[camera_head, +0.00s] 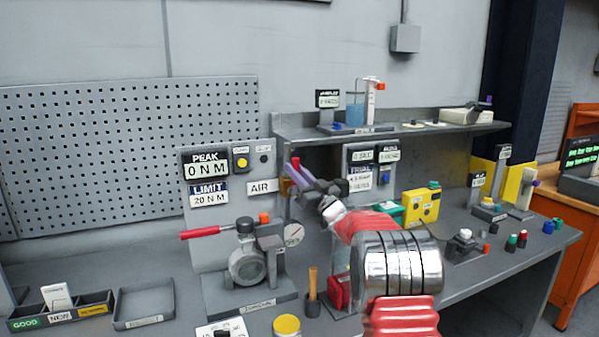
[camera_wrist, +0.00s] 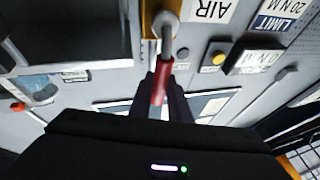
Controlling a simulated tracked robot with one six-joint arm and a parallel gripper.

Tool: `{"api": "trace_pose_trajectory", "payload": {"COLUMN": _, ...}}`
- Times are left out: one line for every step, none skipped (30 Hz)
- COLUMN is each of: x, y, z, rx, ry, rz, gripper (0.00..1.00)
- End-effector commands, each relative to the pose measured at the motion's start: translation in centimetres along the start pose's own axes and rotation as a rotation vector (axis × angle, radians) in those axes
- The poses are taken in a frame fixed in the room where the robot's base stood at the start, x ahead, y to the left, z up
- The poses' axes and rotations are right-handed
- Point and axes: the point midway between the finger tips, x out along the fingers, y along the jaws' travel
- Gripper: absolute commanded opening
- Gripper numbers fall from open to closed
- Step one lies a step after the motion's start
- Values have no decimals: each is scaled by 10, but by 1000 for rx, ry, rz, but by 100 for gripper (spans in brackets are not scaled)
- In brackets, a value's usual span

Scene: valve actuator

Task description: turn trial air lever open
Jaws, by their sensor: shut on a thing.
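The trial air lever has a red sleeve (camera_wrist: 160,84) on a grey metal stem, which runs to a brass-yellow valve body (camera_wrist: 152,16) at the top of the wrist view. My gripper (camera_wrist: 164,98) is shut on the red sleeve, with one dark finger on each side. In the head view my gripper (camera_head: 302,178) is at the panel, just right of the AIR label (camera_head: 262,186). A small red end of the lever (camera_head: 295,163) shows above the fingers there.
A panel (camera_head: 205,228) carries PEAK and LIMIT displays left of my gripper. Below it, a valve actuator (camera_head: 247,264) has a red handle (camera_head: 200,232) pointing left. A shelf (camera_head: 420,130) stands behind my arm. Trays (camera_head: 145,304) lie at the bench's left.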

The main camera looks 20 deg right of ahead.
Motion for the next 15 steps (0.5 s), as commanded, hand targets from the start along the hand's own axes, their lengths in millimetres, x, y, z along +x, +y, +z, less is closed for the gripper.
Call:
{"api": "trace_pose_trajectory", "payload": {"x": 0, "y": -1, "z": 7, "rx": 4, "ry": -12, "rz": 1, "gripper": 0}}
{"api": "trace_pose_trajectory", "payload": {"x": 0, "y": -1, "z": 7, "rx": 4, "ry": -12, "rz": 1, "gripper": 0}}
{"api": "trace_pose_trajectory", "payload": {"x": 0, "y": -1, "z": 7, "rx": 4, "ry": -12, "rz": 1, "gripper": 0}}
{"api": "trace_pose_trajectory", "payload": {"x": 0, "y": -1, "z": 7, "rx": 4, "ry": -12, "rz": 1, "gripper": 0}}
{"api": "trace_pose_trajectory", "payload": {"x": 0, "y": -2, "z": 7, "rx": 4, "ry": -12, "rz": 1, "gripper": 0}}
{"api": "trace_pose_trajectory", "payload": {"x": 0, "y": -2, "z": 7, "rx": 5, "ry": -12, "rz": 1, "gripper": 0}}
{"api": "trace_pose_trajectory", "payload": {"x": 0, "y": -2, "z": 7, "rx": 5, "ry": -12, "rz": 1, "gripper": 0}}
{"api": "trace_pose_trajectory", "payload": {"x": 0, "y": -2, "z": 7, "rx": 5, "ry": -12, "rz": 1, "gripper": 0}}
{"api": "trace_pose_trajectory", "payload": {"x": 0, "y": -2, "z": 7, "rx": 5, "ry": -11, "rz": 1, "gripper": 19}}
{"api": "trace_pose_trajectory", "payload": {"x": 0, "y": -2, "z": 7, "rx": 5, "ry": -11, "rz": 1, "gripper": 21}}
{"api": "trace_pose_trajectory", "payload": {"x": 0, "y": -2, "z": 6, "rx": 5, "ry": -10, "rz": 0, "gripper": 24}}
{"api": "trace_pose_trajectory", "payload": {"x": 0, "y": -2, "z": 6, "rx": 4, "ry": -9, "rz": 0, "gripper": 26}}
{"api": "trace_pose_trajectory", "payload": {"x": 1, "y": -2, "z": 5, "rx": 4, "ry": -7, "rz": 0, "gripper": 28}}
{"api": "trace_pose_trajectory", "payload": {"x": 1, "y": -2, "z": 4, "rx": 4, "ry": -6, "rz": 0, "gripper": 31}}
{"api": "trace_pose_trajectory", "payload": {"x": 1, "y": -2, "z": 4, "rx": 3, "ry": -6, "rz": 0, "gripper": 33}}
